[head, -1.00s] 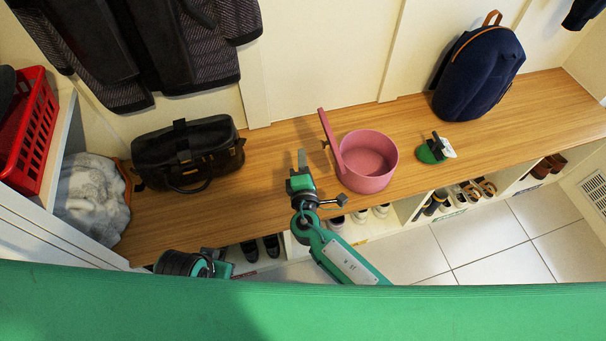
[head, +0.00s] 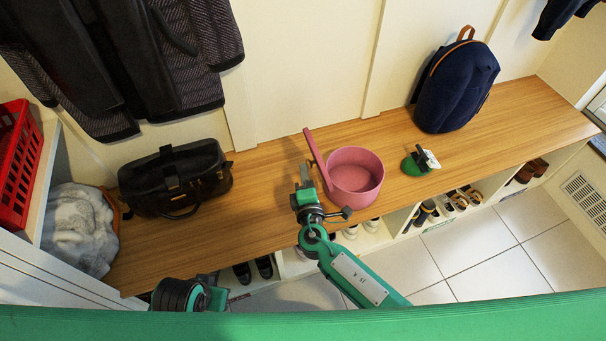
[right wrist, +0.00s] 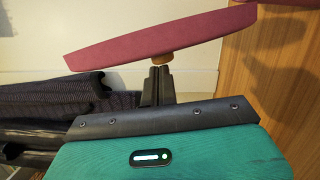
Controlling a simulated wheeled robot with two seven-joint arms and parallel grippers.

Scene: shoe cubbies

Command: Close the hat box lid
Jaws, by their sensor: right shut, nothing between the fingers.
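The pink round hat box (head: 357,178) stands on the wooden bench with its top open. Its pink lid (head: 317,157) stands up, tilted, along the box's left side. In the right wrist view the lid (right wrist: 160,36) shows nearly edge-on, with a tan knob (right wrist: 154,62) on its outer face. My right gripper (head: 304,172) is shut and empty just left of the lid. In the right wrist view its fingertips (right wrist: 160,70) are close to the knob; I cannot tell whether they touch. My left gripper is not visible; only part of my left arm shows at the bottom left.
A black bag (head: 172,180) sits on the bench (head: 262,185) to the left. A small green-based object (head: 417,163) and a navy backpack (head: 455,85) are to the right. Coats hang behind the black bag. Shoes fill cubbies below. Bench between bag and gripper is clear.

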